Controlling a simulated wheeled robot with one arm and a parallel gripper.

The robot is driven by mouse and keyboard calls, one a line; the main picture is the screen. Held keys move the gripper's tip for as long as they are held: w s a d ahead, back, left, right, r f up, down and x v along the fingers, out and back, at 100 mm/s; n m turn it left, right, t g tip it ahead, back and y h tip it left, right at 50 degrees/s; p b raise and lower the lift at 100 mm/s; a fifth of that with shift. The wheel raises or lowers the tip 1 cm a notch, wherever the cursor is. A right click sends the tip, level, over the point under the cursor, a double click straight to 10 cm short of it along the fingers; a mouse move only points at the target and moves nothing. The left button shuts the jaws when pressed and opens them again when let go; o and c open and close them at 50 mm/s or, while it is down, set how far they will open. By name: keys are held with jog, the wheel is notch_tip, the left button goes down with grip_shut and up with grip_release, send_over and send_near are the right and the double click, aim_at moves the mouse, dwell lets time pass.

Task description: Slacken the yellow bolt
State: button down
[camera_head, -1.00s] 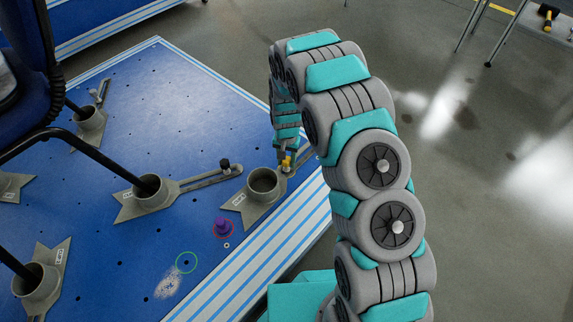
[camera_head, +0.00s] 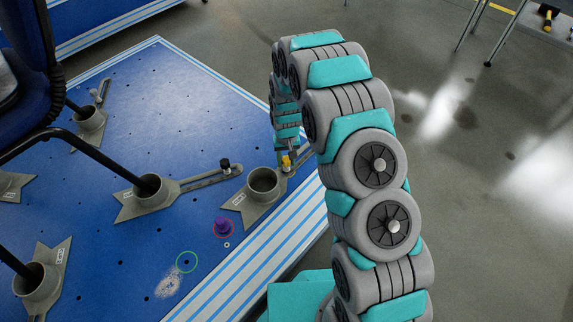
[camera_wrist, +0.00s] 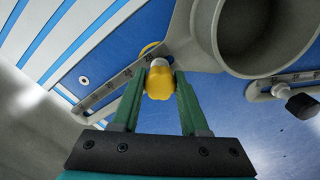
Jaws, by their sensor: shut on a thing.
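The yellow bolt (camera_head: 286,162) stands on the slotted arm of a grey clamp bracket (camera_head: 257,196) near the right edge of the blue platform. In the wrist view the bolt's rounded yellow head (camera_wrist: 159,82) sits between the two green fingers of my gripper (camera_wrist: 160,92). The gripper is shut on the head, one finger on each side. The slotted arm (camera_wrist: 118,84) and the bracket's round cup (camera_wrist: 268,35) lie beyond the bolt. In the head view my gripper (camera_head: 289,147) reaches down onto the bolt, and its fingertips are hard to make out.
A black knob (camera_head: 225,163) sits on the slotted arm of the neighbouring bracket (camera_head: 148,190). Chair legs (camera_head: 85,145) stand in brackets at the left. Floor (camera_head: 480,220) is open at the right.

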jog(key=n, duration=0.4)
jog(key=shift+c, duration=2.2)
grip_release()
jog(key=m, duration=0.4)
jog(key=m, duration=0.4)
